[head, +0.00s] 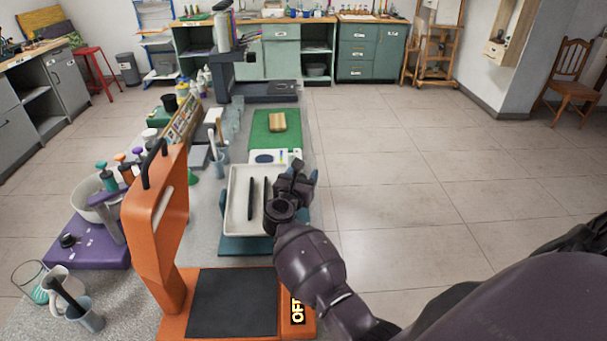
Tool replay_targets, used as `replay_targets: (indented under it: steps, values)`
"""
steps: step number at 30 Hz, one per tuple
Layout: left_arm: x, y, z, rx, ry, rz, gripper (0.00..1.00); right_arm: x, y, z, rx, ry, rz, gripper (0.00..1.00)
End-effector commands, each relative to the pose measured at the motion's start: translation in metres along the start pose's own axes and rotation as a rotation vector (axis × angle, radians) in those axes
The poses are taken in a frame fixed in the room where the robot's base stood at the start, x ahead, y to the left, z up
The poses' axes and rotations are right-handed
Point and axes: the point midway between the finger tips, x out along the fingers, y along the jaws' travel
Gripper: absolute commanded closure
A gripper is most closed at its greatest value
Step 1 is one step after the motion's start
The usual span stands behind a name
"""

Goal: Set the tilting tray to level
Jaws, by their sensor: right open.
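The tilting tray is a white, rimmed tray (236,200) above a teal base (240,246), in the middle of the head view. Two dark, narrow pieces (251,198) lie in it. Its exact tilt cannot be told from this view. My right gripper (293,181) is open at the tray's right side and covers part of its right edge. Whether it touches the tray is unclear. My left gripper is not in view.
An orange press-like stand (160,220) with a dark pad (235,303) and an "OFF" label stands in front. A purple base (92,243) with a white bowl is at left. A green mat (268,145) lies behind the tray. Open tiled floor (420,180) is to the right.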

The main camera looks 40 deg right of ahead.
Motion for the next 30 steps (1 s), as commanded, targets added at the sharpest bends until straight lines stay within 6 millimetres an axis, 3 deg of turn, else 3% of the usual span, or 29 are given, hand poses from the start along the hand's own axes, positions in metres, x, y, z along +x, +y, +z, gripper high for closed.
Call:
replay_targets:
  steps: [12,23,30]
  values:
    - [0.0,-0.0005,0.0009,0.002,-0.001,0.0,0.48,0.0071,0.0002,0.0007,0.001,0.0,0.001,0.46]
    - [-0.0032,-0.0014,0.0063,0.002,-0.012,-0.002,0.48,0.0068,0.0001,0.0006,0.001,0.0,0.0,1.0]
    - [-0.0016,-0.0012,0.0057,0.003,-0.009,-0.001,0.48,0.0108,0.0037,0.0002,-0.002,0.007,-0.001,1.0]
